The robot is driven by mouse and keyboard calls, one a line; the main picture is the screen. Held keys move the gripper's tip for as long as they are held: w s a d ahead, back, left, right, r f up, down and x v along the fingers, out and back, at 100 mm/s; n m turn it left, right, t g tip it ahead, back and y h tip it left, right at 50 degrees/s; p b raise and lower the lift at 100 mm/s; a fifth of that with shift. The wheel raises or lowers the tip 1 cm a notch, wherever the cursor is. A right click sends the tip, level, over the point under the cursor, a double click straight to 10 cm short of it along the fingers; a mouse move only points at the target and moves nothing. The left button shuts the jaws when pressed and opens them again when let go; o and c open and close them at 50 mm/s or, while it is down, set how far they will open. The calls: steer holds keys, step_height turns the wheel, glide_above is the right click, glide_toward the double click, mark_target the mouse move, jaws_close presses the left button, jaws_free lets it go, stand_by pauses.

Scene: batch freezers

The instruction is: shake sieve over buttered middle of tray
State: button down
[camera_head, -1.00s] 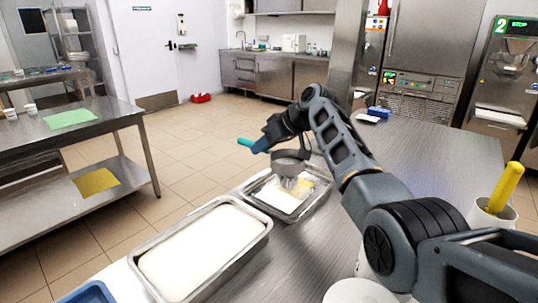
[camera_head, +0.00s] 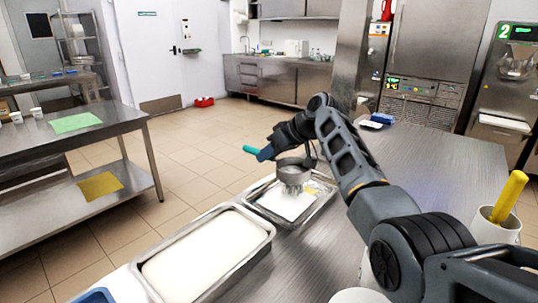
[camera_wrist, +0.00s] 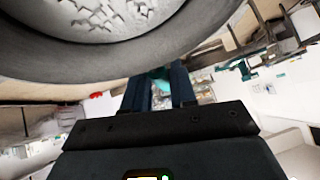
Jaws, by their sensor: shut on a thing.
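My gripper (camera_head: 269,149) is shut on the teal handle (camera_head: 253,150) of a grey metal sieve (camera_head: 291,168). The handle also shows between my fingers in the wrist view (camera_wrist: 160,80). The sieve is held level above the small metal tray (camera_head: 318,212), apart from it. White powder hangs in streaks just under the sieve. White covers most of the tray's visible floor, with a little yellow butter (camera_head: 312,188) showing toward the right. In the wrist view the sieve bowl (camera_wrist: 130,60) fills the top, with cracked white powder inside. The sieve hides part of the tray's far side.
A larger metal pan (camera_head: 205,255) of white powder stands in front of the small tray. A white pot with a yellow handle (camera_head: 508,198) stands at the right. The steel table (camera_head: 430,160) is mostly clear behind my arm. A blue item (camera_head: 382,118) lies at its far end.

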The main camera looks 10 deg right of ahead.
steer(key=shift+s+d+r+p, duration=0.2)
steer(key=shift+s+d+p, duration=0.15)
steer(key=shift+s+p, duration=0.1)
steer(key=shift+s+d+r+p, duration=0.15)
steer(key=shift+s+d+p, duration=0.2)
steer(key=shift+s, duration=0.1)
steer(key=shift+s+f, duration=0.15)
steer(key=shift+f, duration=0.05)
steer(key=shift+w+a+f+b, duration=0.15)
steer(key=shift+w+b, duration=0.1)
steer(key=shift+b, duration=0.3)
steer(key=shift+w+a+f+b, duration=0.15)
steer(key=shift+w+a+b, duration=0.5)
steer(key=shift+w+b, duration=0.4)
steer(key=shift+w+a+r+b, duration=0.2)
steer(key=shift+b, duration=0.15)
